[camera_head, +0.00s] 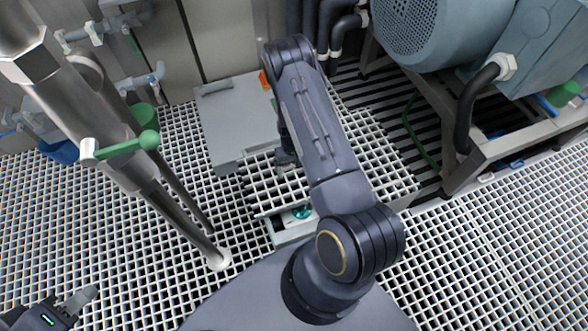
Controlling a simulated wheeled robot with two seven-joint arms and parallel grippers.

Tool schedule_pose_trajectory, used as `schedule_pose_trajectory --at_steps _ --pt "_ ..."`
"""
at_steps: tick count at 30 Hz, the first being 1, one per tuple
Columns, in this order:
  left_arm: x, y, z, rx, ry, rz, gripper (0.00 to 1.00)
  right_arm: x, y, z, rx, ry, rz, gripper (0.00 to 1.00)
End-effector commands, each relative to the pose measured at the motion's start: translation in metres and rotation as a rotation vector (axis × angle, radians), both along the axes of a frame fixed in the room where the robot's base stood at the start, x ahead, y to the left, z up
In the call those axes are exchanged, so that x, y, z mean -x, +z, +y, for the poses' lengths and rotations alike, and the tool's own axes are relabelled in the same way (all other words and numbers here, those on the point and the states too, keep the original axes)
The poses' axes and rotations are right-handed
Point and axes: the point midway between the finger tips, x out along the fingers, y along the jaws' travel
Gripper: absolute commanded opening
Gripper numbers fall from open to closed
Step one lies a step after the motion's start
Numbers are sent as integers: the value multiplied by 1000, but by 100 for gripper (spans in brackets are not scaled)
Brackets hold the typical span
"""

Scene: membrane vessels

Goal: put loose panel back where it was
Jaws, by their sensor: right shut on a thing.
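The loose panel (268,196) is a white floor grating piece, in the middle of the head view, partly hidden behind my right arm. My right gripper (287,160) is shut on it, though the arm hides most of the grip. The panel's near edge lies above a pale-walled opening (290,236) in the floor, with a teal round thing (302,212) visible inside. I cannot tell how high the panel is above the floor. My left gripper (75,303) is at the bottom left, away from the panel; its jaws are only partly seen.
A grey box (225,115) stands just behind the panel, left of my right arm. A steel pipe with a green-handled valve (125,146) stands at left. A blue-grey motor (440,30) on a frame fills the upper right. Open grating floor (500,255) lies at right.

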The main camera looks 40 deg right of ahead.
Motion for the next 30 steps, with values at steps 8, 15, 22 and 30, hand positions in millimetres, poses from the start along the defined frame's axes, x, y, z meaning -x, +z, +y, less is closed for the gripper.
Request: schedule_pose_trajectory --at_steps 8,15,22,30 --pt "0 -3 0 0 0 0 37 -1 -6 -1 2 -1 -2 39" --pt "0 -9 0 0 0 0 37 -1 -13 -1 2 -1 -2 39" --pt "0 -9 0 0 0 0 37 0 -13 -1 1 -1 0 100" --pt "0 2 0 0 0 0 37 0 -1 -1 1 -1 -1 100"
